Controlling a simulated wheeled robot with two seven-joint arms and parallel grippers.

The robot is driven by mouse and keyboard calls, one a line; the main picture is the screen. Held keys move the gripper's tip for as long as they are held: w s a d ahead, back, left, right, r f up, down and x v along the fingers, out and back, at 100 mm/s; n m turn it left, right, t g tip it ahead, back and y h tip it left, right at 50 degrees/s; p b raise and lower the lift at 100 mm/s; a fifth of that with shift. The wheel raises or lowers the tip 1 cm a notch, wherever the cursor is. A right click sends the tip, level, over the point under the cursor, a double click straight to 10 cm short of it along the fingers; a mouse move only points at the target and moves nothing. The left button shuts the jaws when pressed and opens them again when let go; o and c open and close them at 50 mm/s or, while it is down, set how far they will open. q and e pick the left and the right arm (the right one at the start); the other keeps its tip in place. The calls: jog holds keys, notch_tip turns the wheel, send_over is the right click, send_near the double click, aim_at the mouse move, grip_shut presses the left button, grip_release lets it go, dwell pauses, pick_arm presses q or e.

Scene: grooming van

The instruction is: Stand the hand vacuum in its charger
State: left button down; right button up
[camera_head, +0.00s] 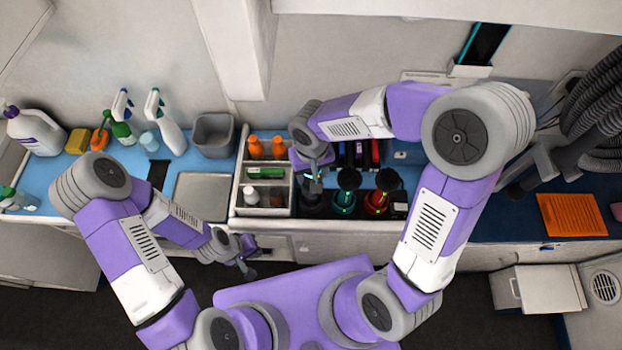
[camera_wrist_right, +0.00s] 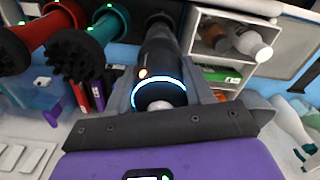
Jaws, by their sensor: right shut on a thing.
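A dark cylindrical thing with a glowing blue ring (camera_wrist_right: 160,94), apparently the hand vacuum, is between the fingers of my right gripper (camera_wrist_right: 165,100). The gripper is shut on it. In the head view my right gripper (camera_head: 316,172) points down over the left end of the blue-lined bay, and the dark body (camera_head: 313,203) shows just below it. I cannot make out the charger for certain. My left gripper (camera_head: 246,260) hangs in front of the counter edge, away from the objects; its jaw opening is unclear.
A teal tool (camera_head: 343,201) and a red tool (camera_head: 377,203) with black flared ends stand close to the right of the held thing. A white divided caddy (camera_head: 237,200) with bottles is close on its left. The metal tray (camera_head: 202,196) looks empty.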

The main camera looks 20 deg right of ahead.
notch_tip(320, 180, down, 4)
jog(key=shift+r+b, duration=0.1)
jog(key=shift+b, duration=0.25)
jog(key=shift+w, duration=0.1)
jog(key=o, duration=1)
